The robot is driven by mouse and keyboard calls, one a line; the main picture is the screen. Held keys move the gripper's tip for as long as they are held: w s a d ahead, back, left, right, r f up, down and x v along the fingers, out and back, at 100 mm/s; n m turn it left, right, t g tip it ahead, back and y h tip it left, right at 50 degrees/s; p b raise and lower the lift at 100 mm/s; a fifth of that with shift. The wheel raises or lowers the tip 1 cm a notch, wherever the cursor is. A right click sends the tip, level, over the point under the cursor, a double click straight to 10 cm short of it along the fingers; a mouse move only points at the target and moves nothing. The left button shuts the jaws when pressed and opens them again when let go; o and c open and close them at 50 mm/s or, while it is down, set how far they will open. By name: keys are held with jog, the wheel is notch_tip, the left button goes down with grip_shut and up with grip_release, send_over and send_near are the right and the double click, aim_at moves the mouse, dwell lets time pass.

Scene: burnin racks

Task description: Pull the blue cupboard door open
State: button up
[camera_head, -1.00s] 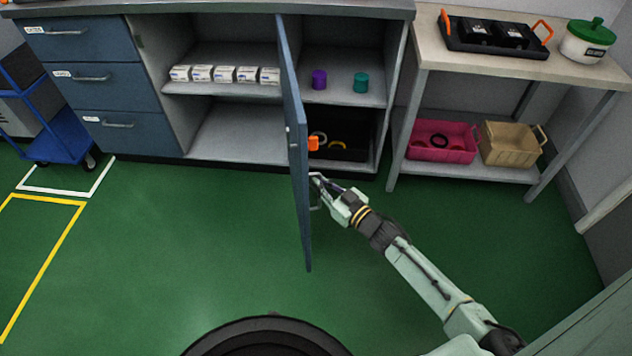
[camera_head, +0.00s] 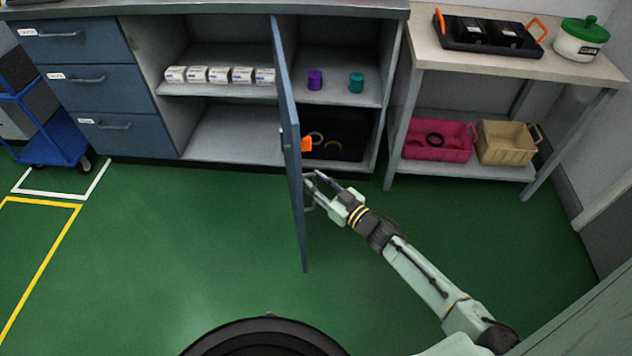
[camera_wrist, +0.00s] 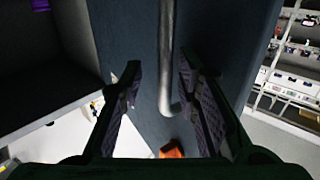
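The blue cupboard door (camera_head: 291,150) stands swung out, roughly square to the cupboard front, and the shelves behind it are exposed. It also shows in the wrist view (camera_wrist: 222,35). Its grey bar handle (camera_wrist: 166,60) is on the door face toward my arm, and its lower end bends into the door. My gripper (camera_head: 314,179) is at the handle, low on the door. In the wrist view the two dark fingers of my gripper (camera_wrist: 160,95) are spread apart, with the handle seen between them and a gap on each side.
White boxes (camera_head: 220,75), a purple cup (camera_head: 314,80) and a teal cup (camera_head: 356,82) stand on the upper shelf. A dark bin with an orange grip (camera_head: 307,143) sits below. A workbench (camera_head: 430,45) stands right. Green floor (camera_head: 190,230) left of the door is clear.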

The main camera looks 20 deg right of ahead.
jog(key=v, duration=0.7)
jog(key=shift+s, duration=0.25)
jog(key=shift+d, duration=0.1)
